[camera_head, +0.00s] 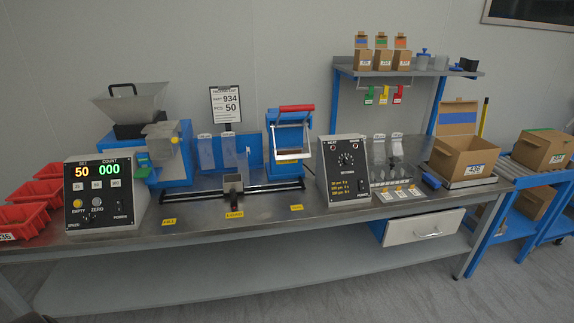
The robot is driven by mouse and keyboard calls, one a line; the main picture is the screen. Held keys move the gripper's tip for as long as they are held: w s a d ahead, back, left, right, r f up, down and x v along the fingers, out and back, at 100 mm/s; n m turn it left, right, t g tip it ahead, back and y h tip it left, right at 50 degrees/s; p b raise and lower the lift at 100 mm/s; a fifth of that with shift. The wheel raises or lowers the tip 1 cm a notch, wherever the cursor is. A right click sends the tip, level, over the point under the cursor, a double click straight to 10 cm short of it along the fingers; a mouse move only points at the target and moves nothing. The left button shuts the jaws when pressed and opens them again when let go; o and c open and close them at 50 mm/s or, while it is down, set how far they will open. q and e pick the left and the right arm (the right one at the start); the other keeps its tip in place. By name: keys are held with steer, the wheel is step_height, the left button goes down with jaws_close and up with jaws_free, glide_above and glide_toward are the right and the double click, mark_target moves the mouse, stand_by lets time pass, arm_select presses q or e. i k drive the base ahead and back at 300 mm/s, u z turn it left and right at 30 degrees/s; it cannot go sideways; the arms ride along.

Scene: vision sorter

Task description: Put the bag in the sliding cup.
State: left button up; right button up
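The sliding cup (233,186) is a small grey square cup on a dark rail (190,193) on the workbench, above the yellow LOAD label. Two clear bags hang in front of a blue panel behind the rail, a left bag (206,153) and a right bag (229,152). Two more clear pouches (378,151) stand behind the control box at the right. I cannot tell which bag the task means. No bag shows in the cup, though its inside is hardly visible. Neither of my grippers is in view.
A counter box (105,200) reading 50 and 000, a hopper machine (160,150) and red bins (30,203) stand left. A blue sealer with a red handle (291,130) stands behind the rail's right end. A control box (345,172) and open carton (463,157) are right.

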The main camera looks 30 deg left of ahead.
mark_target(234, 187)
steer(key=z, duration=0.15)
steer(key=i, duration=0.95)
steer(key=u, duration=0.3)
